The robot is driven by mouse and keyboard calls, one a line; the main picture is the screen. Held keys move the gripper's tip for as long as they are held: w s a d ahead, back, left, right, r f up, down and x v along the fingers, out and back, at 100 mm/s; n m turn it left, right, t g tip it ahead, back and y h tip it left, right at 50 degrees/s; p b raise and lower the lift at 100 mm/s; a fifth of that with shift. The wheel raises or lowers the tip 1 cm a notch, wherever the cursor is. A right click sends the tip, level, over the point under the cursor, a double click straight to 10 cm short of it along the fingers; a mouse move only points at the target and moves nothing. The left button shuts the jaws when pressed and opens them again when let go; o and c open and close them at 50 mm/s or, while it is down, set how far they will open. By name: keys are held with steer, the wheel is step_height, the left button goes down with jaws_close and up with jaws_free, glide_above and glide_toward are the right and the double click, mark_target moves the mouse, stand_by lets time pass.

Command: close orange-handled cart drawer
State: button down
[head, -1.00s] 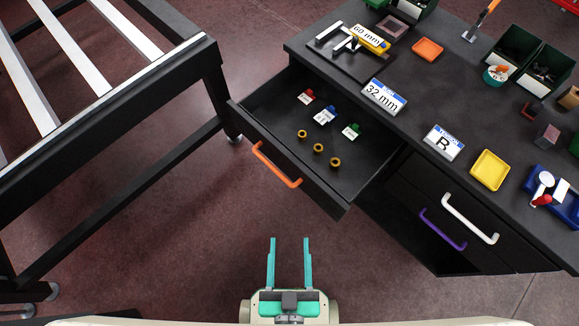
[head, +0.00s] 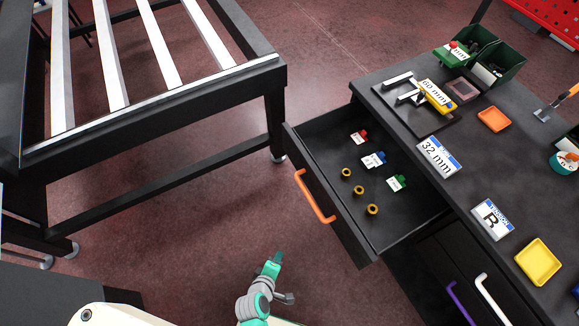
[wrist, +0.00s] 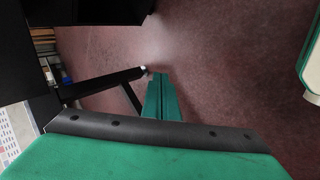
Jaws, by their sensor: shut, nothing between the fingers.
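The cart drawer (head: 330,226) with the orange handle (head: 315,196) stands pulled out from the black cart. My gripper (head: 275,260) is below and left of the handle in the head view, over open floor and apart from the drawer. Its teal fingers are together and empty, as the wrist view also shows (wrist: 162,98). The drawer and its handle do not show clearly in the wrist view.
A black-framed table with white slats (head: 150,120) stands left of the drawer, its near leg close to the drawer's far corner. The cart top (head: 455,190) holds signs, trays and green bins. A purple handle (head: 460,303) and a white handle (head: 492,300) are at lower right.

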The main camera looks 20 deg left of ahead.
steer(key=w+a+f+n+h, duration=0.2)
steer(key=w+n+h, duration=0.1)
steer(key=w+n, duration=0.25)
steer(key=n+t+h, duration=0.4)
steer(key=n+h, duration=0.1)
steer(key=h, duration=0.4)
glide_toward(299, 163)
steer(key=x, duration=0.6)
steer(key=shift+w+f, duration=0.2)
steer(key=shift+w, duration=0.05)
